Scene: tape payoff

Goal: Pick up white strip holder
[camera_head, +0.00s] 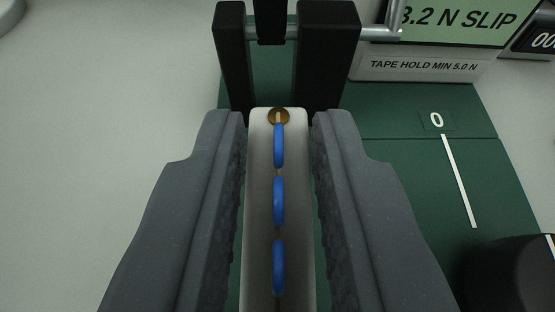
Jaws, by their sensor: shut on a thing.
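The white strip holder (262,215) is a long pale bar running up the middle of the view. Blue oval pieces (278,202) sit in a row along its top, and a round brass-coloured piece (278,116) is at its far end. My gripper (279,130) has its two grey fingers on either side of the holder and is shut on it. The holder's near end runs out of the bottom of the picture. The far end lies close to the black stand.
A black two-post stand (234,60) with a metal rod (375,33) rises just beyond the holder. A green base plate (400,165) lies below, with a "0" mark and white line. A display reading "3.2 N SLIP" (460,20) is at upper right. A dark round object (505,275) is at lower right.

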